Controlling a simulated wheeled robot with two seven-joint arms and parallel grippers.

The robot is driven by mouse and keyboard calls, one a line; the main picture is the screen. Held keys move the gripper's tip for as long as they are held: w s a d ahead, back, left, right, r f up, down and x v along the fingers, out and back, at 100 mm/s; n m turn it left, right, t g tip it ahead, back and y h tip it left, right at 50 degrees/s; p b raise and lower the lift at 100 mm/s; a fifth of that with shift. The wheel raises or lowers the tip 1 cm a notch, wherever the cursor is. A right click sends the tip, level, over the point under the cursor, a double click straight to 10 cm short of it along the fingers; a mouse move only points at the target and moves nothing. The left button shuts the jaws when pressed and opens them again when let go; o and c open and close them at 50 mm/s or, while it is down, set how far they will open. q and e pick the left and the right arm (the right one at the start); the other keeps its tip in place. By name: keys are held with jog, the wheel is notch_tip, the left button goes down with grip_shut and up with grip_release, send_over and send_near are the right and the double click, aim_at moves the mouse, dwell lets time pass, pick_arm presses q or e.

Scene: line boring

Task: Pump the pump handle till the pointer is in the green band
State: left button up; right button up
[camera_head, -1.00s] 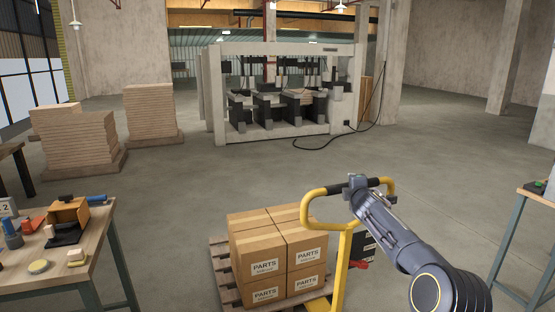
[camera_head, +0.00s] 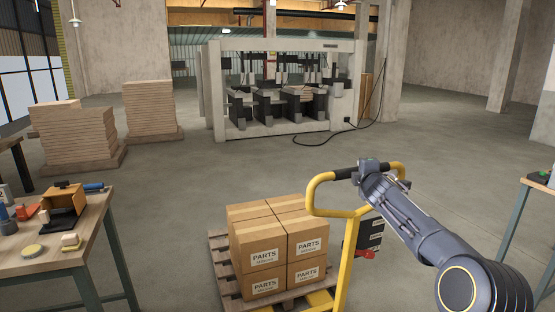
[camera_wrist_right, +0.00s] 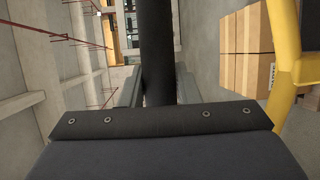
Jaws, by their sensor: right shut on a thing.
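The pump handle (camera_head: 313,196) is a yellow loop with a black grip bar across its top, on a yellow upright beside the boxes. My right gripper (camera_head: 364,168) is shut on the black grip bar. In the right wrist view the dark bar (camera_wrist_right: 157,55) runs up between the two fingers of my right gripper (camera_wrist_right: 158,88). A dark panel (camera_head: 371,234) with a red part at its foot sits behind the handle, partly hidden by my right arm. I cannot make out a pointer or a green band. My left gripper is not in view.
Boxes marked PARTS (camera_head: 265,258) stand on a wooden pallet (camera_head: 222,270) left of the handle. A workbench with tools (camera_head: 90,228) is at the left, another table (camera_head: 526,187) at the right edge. Open floor lies ahead, before a large machine (camera_head: 215,90).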

jog(key=s+d+f+t+b, duration=0.1)
jog(key=s+d+b, duration=0.1)
jog(key=s+b, duration=0.5)
jog(key=s+d+f+b, duration=0.2)
jog(key=s+d+b, duration=0.1)
jog(key=s+b, duration=0.5)
jog(key=shift+d+m+t+b, duration=0.25)
jog(key=shift+m+t+b, duration=0.15)
jog(key=shift+b, duration=0.6)
jog(key=shift+s, duration=0.1)
